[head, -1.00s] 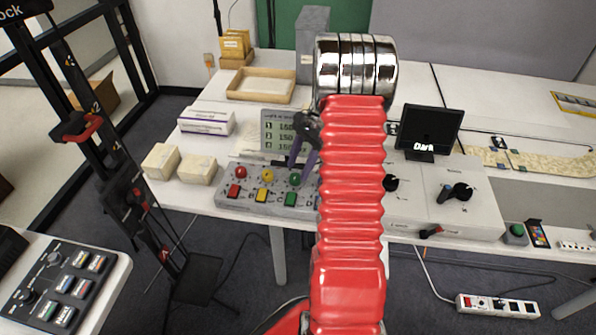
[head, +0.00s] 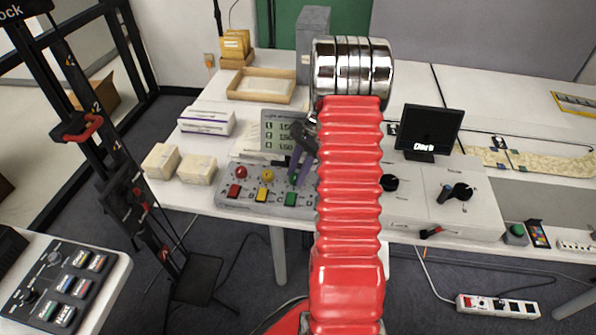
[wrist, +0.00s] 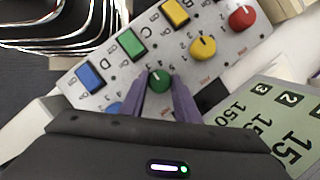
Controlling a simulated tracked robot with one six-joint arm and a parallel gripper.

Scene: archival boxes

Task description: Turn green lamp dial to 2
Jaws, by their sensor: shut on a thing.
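The grey control box (head: 223,198) stands near the front edge of the white table. It carries a red, a yellow and a green dial, with square buttons below them. The green dial (wrist: 159,80) sits between the two purple fingers of my gripper (wrist: 159,88) in the wrist view, and they are shut on it. In the head view my gripper (head: 298,176) comes down on the box from behind my red arm and largely covers the green dial. The dial's pointer setting cannot be read clearly.
The yellow dial (wrist: 203,46) and red dial (wrist: 242,18) are close beside the green one. A green readout panel (wrist: 277,118) with numbered rows of 150 stands right behind the box. A second console with black knobs (head: 461,192) is to the right.

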